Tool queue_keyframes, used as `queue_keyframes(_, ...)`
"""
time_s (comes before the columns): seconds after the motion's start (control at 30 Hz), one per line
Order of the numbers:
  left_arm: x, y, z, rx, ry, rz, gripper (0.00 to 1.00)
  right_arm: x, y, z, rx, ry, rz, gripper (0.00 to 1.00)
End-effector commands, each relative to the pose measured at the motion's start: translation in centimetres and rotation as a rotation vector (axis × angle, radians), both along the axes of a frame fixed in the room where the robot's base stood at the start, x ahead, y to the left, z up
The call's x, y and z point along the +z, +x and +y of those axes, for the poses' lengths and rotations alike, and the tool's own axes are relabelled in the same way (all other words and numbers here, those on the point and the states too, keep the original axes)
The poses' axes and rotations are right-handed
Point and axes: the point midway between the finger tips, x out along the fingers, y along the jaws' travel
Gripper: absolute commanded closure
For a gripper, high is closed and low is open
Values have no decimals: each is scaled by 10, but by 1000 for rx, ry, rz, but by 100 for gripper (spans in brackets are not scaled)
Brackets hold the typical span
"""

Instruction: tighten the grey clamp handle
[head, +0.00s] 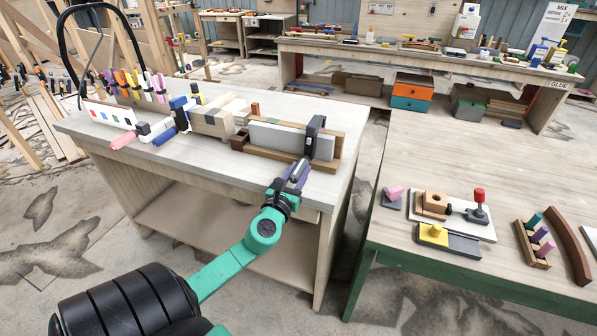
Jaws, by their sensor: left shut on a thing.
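A dark clamp (315,132) stands upright at the right end of a pale grey board (278,139) on the workbench. The board sits in a brown wooden holder (270,156). My left gripper (299,168) reaches in from the lower left, at the front of the holder just below the clamp. It is shut on what appears to be the grey clamp handle, which is mostly hidden by the fingers. How far the clamp is tightened cannot be seen. My right gripper is not in view.
The workbench (310,190) also holds wooden blocks (212,122), blue-handled clamps (180,112) and a rack of coloured clamps on the left. A second table (420,160) at right carries small fixtures and a red-knobbed tool (479,205). A gap separates the tables.

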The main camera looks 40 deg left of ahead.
Motion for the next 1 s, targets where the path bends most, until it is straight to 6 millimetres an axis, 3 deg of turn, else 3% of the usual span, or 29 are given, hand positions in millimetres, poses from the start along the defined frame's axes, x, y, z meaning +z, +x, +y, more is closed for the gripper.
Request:
queue_keyframes(0.13, 2, 0, 0, 0, 0, -3, 100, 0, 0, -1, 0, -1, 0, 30)
queue_keyframes(0.17, 2, 0, 0, 0, 0, -3, 53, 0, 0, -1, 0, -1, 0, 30)
queue_keyframes(0.2, 2, 0, 0, 0, 0, -3, 38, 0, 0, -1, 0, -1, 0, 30)
queue_keyframes(0.23, 2, 0, 0, 0, 0, -3, 34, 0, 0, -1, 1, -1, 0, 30)
queue_keyframes(0.63, -2, -7, -3, 0, -2, 0, 34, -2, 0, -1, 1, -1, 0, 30)
queue_keyframes(1.0, -9, -80, -28, 1, -3, 2, 34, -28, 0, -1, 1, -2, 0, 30)
